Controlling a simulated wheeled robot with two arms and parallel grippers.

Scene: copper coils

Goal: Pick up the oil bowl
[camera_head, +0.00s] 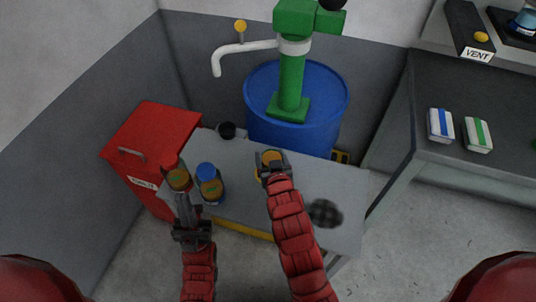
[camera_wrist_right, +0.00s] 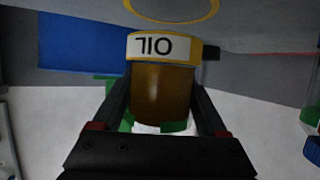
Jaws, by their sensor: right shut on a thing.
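The oil bowl (camera_wrist_right: 162,90), a brown cup with a yellow rim band and a white OIL label, is between the fingers of my right gripper (camera_wrist_right: 160,110) in the right wrist view. The gripper is shut on it. In the head view, the bowl (camera_head: 271,156) is over the back middle of the grey table, with my right gripper (camera_head: 270,168) around its near side.
A blue-lidded jar (camera_head: 209,182) stands just right of my left gripper. A black cup (camera_head: 227,130) is at the table's back edge. A dark round patch (camera_head: 325,213) is at right. A blue drum (camera_head: 318,134) with green pump stands behind; a red cabinet (camera_head: 160,128) is left.

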